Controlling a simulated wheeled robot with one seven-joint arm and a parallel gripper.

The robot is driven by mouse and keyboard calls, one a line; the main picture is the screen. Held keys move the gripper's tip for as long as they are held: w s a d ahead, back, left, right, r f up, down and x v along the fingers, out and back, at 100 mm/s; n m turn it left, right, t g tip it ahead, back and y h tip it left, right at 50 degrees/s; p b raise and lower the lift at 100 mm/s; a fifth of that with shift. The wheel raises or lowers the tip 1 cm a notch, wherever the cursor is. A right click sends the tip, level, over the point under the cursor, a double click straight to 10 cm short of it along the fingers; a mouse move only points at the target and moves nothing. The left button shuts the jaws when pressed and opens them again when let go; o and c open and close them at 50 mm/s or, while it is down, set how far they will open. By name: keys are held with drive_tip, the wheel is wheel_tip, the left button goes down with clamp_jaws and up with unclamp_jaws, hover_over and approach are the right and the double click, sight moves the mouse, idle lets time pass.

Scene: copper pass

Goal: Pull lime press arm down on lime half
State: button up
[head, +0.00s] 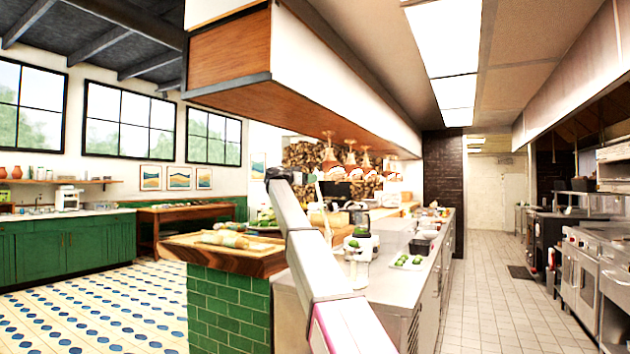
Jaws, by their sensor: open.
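A pale, light-coloured press-like device (357,268) stands on the steel counter just right of my arm. A green lime piece (353,243) shows at its top; I cannot tell whether it is a cut half. A thin pale upright bar (324,215) rises to its left and may be the press arm, raised; its lower end is partly hidden by my arm. My arm crosses the middle of the view in front of the counter.
A white tray (397,263) with several limes lies right of the press. A blender (362,222) stands behind it. A wooden board (235,246) with dough lies on the green-tiled counter at left. Heat lamps (350,165) hang above.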

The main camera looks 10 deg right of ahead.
drive_tip(key=shift+x, duration=2)
